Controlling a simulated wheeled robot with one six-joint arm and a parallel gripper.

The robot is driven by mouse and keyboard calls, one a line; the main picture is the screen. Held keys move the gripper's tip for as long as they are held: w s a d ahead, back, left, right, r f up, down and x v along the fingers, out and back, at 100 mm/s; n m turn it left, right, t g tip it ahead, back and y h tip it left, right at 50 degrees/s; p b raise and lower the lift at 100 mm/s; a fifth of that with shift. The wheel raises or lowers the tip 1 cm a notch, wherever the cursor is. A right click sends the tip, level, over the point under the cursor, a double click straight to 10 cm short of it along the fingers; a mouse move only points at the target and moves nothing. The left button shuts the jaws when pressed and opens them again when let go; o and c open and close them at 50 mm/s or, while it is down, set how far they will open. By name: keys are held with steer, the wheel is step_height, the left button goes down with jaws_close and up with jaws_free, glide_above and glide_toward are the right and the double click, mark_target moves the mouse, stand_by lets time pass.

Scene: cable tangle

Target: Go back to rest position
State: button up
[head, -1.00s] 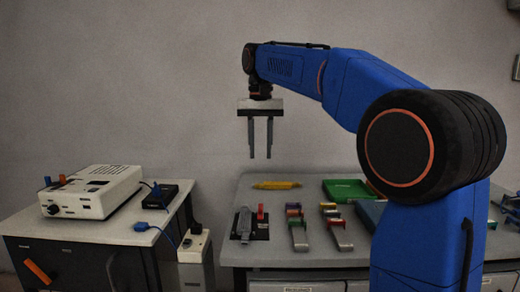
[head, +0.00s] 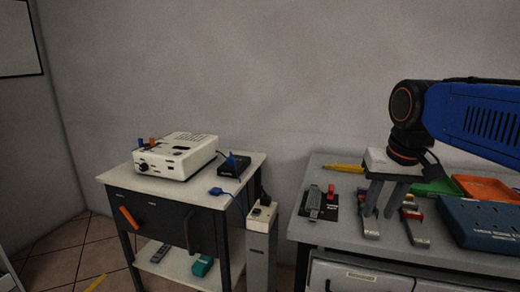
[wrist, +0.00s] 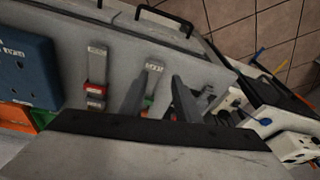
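My gripper (head: 379,212) hangs pointing down over the right-hand table (head: 330,228), in the right part of the head view. Its two grey fingers are apart, with nothing held between them. In the head view the fingers overlap the small tools behind them, and I cannot tell the exact height above the table. In the wrist view the fingers of my gripper (wrist: 157,92) also stand apart, with a labelled grey tool showing beyond them. My blue arm reaches in from the right edge.
The table carries a black holder (head: 318,205), a yellow tool (head: 343,168), a green tray (head: 436,187), an orange tray (head: 486,189) and a blue case (head: 482,228). A white device (head: 175,157) and black box (head: 234,166) stand on the left cart. A socket post (head: 261,240) stands between.

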steer(key=s+d+f+n+t, duration=0.1)
steer(key=s+f+t, duration=0.1)
steer(key=s+f, duration=1)
step_height(320, 180, down, 3)
steer(key=shift+s+d+f, duration=0.1)
steer(key=shift+s+d, duration=0.2)
steer(key=shift+s, duration=0.05)
